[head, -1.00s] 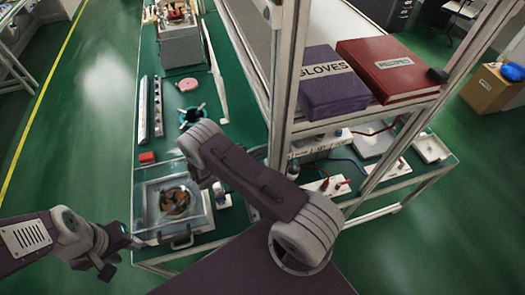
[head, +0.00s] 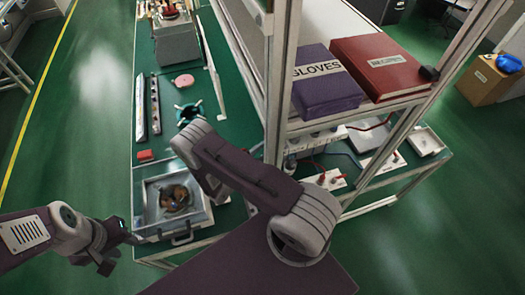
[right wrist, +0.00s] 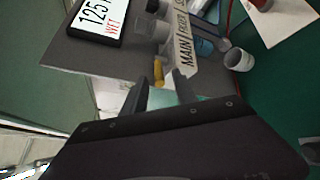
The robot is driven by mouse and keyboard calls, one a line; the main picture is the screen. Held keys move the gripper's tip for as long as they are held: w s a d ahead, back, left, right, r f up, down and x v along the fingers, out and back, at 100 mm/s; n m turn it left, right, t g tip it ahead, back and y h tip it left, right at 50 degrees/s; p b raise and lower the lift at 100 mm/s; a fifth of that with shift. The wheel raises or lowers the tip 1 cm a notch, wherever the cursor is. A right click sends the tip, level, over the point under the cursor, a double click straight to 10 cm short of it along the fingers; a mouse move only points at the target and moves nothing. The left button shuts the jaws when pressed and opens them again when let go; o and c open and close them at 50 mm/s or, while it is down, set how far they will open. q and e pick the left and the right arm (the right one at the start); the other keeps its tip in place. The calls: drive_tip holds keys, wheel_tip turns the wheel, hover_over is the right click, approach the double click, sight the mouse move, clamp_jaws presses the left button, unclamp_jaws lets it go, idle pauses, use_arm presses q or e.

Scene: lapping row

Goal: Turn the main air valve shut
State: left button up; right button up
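In the right wrist view, a panel label (right wrist: 183,50) reads MAIN, then FILTER, with the rest cut off. A small yellow part (right wrist: 158,71), perhaps the main valve's handle, shows near the MAIN end. My right gripper (right wrist: 160,92) is open, its two dark fingers apart, with the yellow part just beyond the gap between them; I see no contact.
A shelf post (head: 280,90) stands by my right arm. A purple GLOVES box (head: 325,85) and red binder (head: 383,66) sit above. The left floor is clear.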

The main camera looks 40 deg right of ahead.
drive_tip(key=shift+a, duration=0.1)
drive_tip(key=b+v, duration=0.3)
drive_tip(key=v, duration=0.6)
